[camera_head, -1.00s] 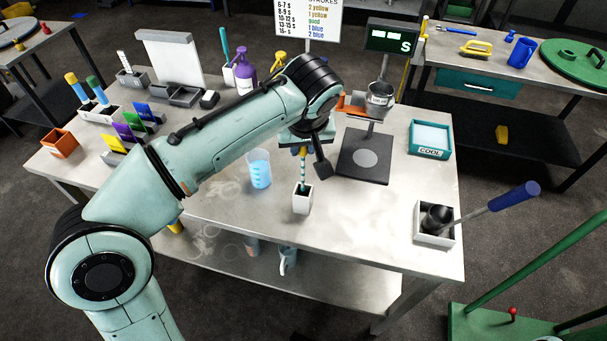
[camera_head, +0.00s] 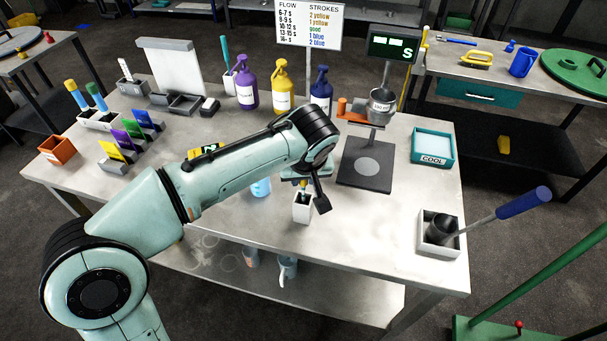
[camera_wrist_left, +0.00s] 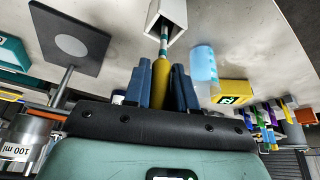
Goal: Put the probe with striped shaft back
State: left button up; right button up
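The probe has a yellow handle (camera_wrist_left: 160,82) and a striped white and teal shaft (camera_wrist_left: 164,42). My left gripper (camera_head: 303,182) is shut on the yellow handle; its dark blue fingers (camera_wrist_left: 162,88) lie on both sides of it in the left wrist view. The shaft points into the open top of a white square holder (camera_head: 303,208), which also shows in the left wrist view (camera_wrist_left: 180,14). The shaft's lower end is hidden inside the holder. In the head view the gripper is just above the holder, and little of the probe shows. My right gripper is not in view.
A beaker of blue liquid (camera_head: 260,187) stands left of the holder, partly behind my arm. A white box (camera_head: 438,247) holds a blue-handled tool (camera_head: 522,202). The table's front edge is near.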

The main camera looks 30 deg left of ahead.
pick_arm(q)
jog(key=o, duration=0.3)
jog(key=shift+r, duration=0.2)
jog(key=p+v, duration=0.2)
jog(key=v, duration=1)
jog(key=shift+p, duration=0.4)
